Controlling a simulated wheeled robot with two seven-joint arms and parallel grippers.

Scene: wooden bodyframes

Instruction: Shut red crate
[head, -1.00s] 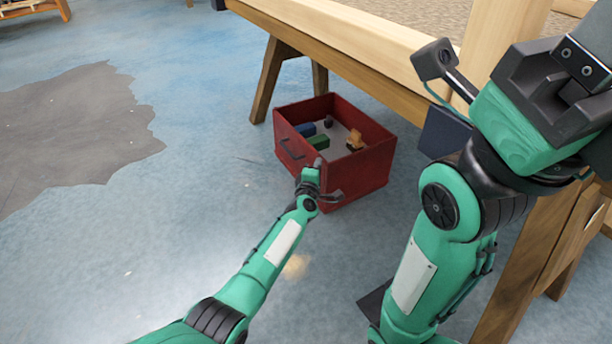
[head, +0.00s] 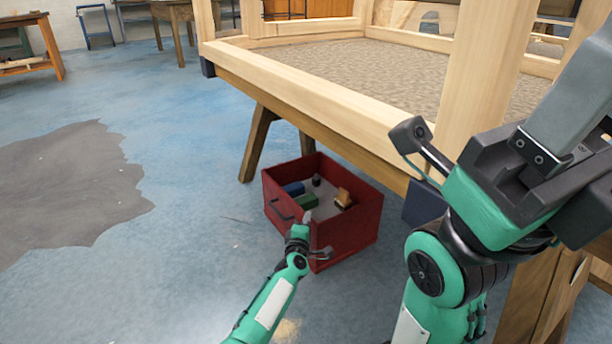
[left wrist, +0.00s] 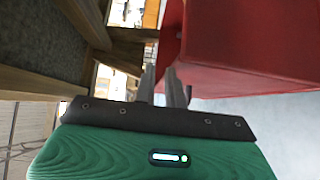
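The red crate (head: 345,239) stands on the floor beside the wooden table, open at the top, with a dark handle on its left-facing side. Inside it lie a blue block (head: 293,188), a green block (head: 306,201), a wooden-coloured piece (head: 343,198) and a small dark piece (head: 316,181). My left gripper (head: 308,216) is in front of the crate's near side; I cannot tell whether it touches. In the left wrist view its fingers (left wrist: 165,88) are close together with nothing seen between them, and red crate walls (left wrist: 245,50) fill the upper right. My right gripper (head: 560,130) is raised at right, fingers unclear.
The wooden table (head: 300,100) carries a pale timber frame and overhangs close behind the crate. Its trestle leg (head: 257,143) stands just left of the crate. The blue floor (head: 190,260) to the left is clear, with a grey patch (head: 65,185).

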